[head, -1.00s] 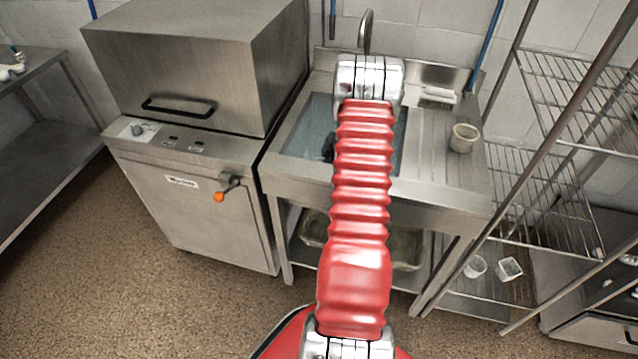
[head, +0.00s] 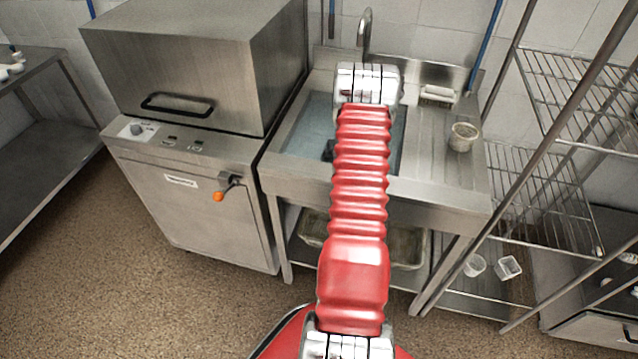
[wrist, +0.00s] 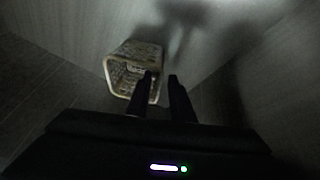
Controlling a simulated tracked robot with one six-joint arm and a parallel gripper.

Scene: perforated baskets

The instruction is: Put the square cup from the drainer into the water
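A pale, perforated square cup (wrist: 120,58) shows in the wrist view, left of the middle, tilted with its mouth towards the camera. My gripper (wrist: 161,78) has its two dark fingers apart, with a gap between the tips. The left finger overlaps the cup's mouth at its right side; the right finger is outside the cup. Whether either finger touches the cup is not clear. In the head view my arm reaches over the sink basin with its bluish water (head: 308,128) and hides most of it. The cup is hidden there.
A pale round cup (head: 463,137) stands on the ribbed drainer (head: 436,165) right of the basin. A tap (head: 366,30) rises behind. A steel dishwasher (head: 190,70) stands on the left, a wire rack (head: 545,190) on the right. Two small containers (head: 508,267) sit low on the right.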

